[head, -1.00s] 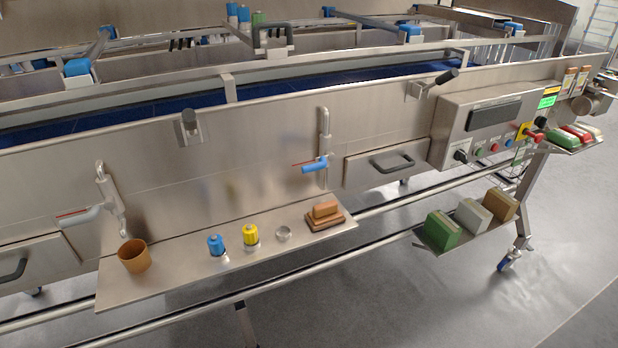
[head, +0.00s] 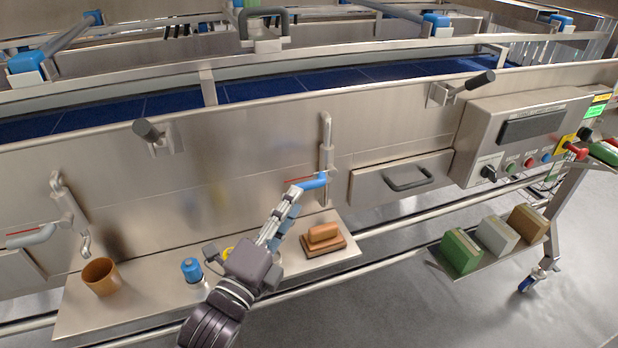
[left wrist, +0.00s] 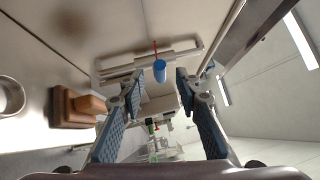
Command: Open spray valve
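The valve with the blue handle (head: 316,181) is on the machine's steel front, below a bent vertical pipe (head: 326,135). A thin red strip lies beside the handle. My left gripper (head: 290,202) reaches up from below, with its fingertips close to the handle's left end. In the left wrist view the blue handle (left wrist: 160,71) appears in the gap between the spread fingers (left wrist: 160,92), near or just past their tips. Whether it is touched cannot be told. The left gripper is open and empty. My right gripper is not in view.
A shelf (head: 140,315) under the valve holds an orange cup (head: 101,277), a blue-capped bottle (head: 192,270) and a brown brush block (head: 323,238). A second valve with a grey handle (head: 32,237) is at left. A drawer (head: 400,182) is right of the valve.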

